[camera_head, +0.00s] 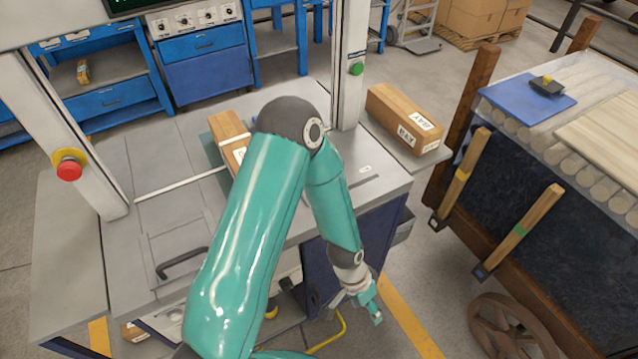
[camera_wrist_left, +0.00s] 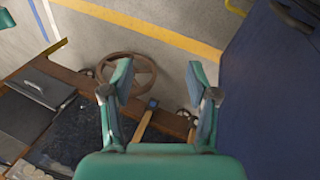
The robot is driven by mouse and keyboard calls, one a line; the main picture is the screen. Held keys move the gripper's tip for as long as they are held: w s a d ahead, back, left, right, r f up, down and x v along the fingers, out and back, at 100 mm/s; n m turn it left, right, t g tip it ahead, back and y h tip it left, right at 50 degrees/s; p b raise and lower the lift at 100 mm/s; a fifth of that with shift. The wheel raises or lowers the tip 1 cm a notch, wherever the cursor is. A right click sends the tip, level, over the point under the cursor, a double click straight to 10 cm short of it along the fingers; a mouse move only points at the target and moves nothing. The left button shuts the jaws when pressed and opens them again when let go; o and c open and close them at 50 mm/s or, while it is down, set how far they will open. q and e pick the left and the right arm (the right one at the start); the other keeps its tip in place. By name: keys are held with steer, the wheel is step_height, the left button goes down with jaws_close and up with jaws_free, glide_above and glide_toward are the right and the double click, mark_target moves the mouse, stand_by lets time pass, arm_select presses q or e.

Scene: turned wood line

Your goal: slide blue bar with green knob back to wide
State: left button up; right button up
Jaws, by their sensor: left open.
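I cannot make out a blue bar with a green knob for certain. A round green knob or button (camera_head: 356,69) sits on the machine's right white post. On the cart's near side, a slanted wooden bar (camera_head: 535,215) has a green band and a dark blue lower end. My left gripper (camera_head: 367,301) hangs low, in front of the machine's right side and left of the cart, apart from both. In the left wrist view its two fingers (camera_wrist_left: 159,80) are spread with nothing between them. My left arm hides part of the machine table. My right gripper is not in view.
A red button (camera_head: 69,170) is on the left post. The cart's spoked wheel (camera_head: 510,330) also shows in the wrist view (camera_wrist_left: 128,72). A floor aisle separates cart and machine.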

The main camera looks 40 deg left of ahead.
arm_select(q)
steer(key=w+a+r+m+y+p, duration=0.1)
steer(key=w+a+r+m, duration=0.4)
steer(key=r, duration=0.4)
steer(key=w+a+r+m+y+p, duration=0.1)
steer(key=w+a+r+m, duration=0.1)
steer(key=w+a+r, duration=0.45)
steer(key=s+a+r+m+y, duration=0.1)
steer(key=a+r, duration=0.3)
steer(key=r, duration=0.3)
steer(key=s+a+r+m+p, duration=0.1)
steer(key=s+a+r+m, duration=0.1)
steer(key=a+r, duration=0.35)
steer(key=s+a+r+m+y, duration=0.1)
steer(key=a+r, duration=0.1)
steer(key=r, duration=0.6)
steer(key=shift+g, duration=0.3)
step_height(320, 180, down, 16)
steer(key=shift+s+a+f, duration=0.1)
steer(key=shift+s+a, duration=0.05)
